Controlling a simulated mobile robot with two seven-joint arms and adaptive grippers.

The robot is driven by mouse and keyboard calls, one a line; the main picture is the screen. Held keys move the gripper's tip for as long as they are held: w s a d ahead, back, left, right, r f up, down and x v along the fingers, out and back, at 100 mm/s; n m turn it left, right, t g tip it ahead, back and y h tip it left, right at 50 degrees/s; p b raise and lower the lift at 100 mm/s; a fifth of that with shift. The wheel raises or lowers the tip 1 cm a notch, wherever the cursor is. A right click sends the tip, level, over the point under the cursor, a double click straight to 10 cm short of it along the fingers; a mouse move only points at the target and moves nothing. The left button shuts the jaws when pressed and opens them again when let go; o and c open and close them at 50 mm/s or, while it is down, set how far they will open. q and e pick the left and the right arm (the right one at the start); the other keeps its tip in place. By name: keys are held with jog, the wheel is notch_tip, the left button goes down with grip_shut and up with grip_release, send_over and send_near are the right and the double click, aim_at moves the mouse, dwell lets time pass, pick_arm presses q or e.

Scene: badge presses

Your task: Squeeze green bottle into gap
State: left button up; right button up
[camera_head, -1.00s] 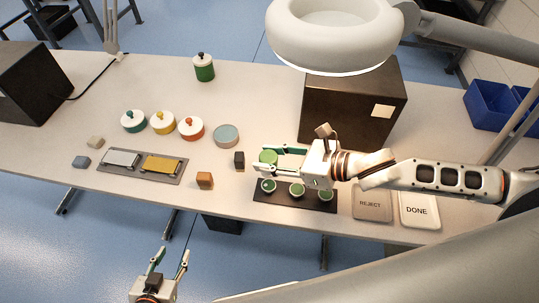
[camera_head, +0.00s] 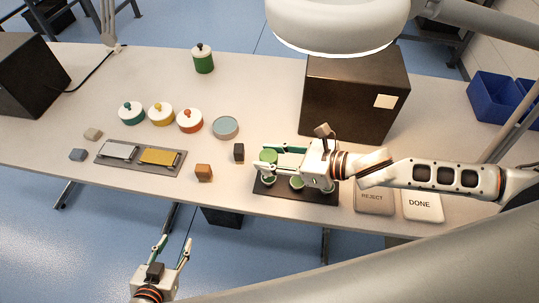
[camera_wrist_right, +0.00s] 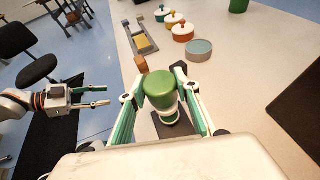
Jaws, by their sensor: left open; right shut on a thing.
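My right gripper (camera_head: 276,160) is shut on a green bottle (camera_head: 268,156), above the left end of a dark mat (camera_head: 265,190). The held bottle shows its round green top between the fingers in the right wrist view (camera_wrist_right: 160,88). Several small white items with green tops sit in a row on the mat; one (camera_head: 297,183) shows near the middle, and my gripper partly covers the row. I cannot tell whether the held bottle touches them, nor see the gap clearly. My left gripper (camera_head: 172,248) is open and empty, off the table's front edge.
A black block (camera_head: 239,152) and an orange block (camera_head: 204,173) stand left of the mat. REJECT (camera_head: 373,200) and DONE (camera_head: 422,206) pads lie to its right, a dark box (camera_head: 340,95) behind. Lidded pots, a tray with plates and a green canister (camera_head: 203,60) are further left.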

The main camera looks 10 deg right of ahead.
jog(key=shift+o, duration=0.6)
jog(key=shift+p, duration=0.45)
jog(key=shift+c, duration=0.6)
jog(key=c, duration=0.4)
jog(key=o, duration=0.5)
jog(key=shift+c, duration=0.5)
jog(key=shift+r, duration=0.15)
notch_tip(320, 180, up, 3)
jog(key=p, duration=0.3)
jog(key=shift+r, duration=1.45)
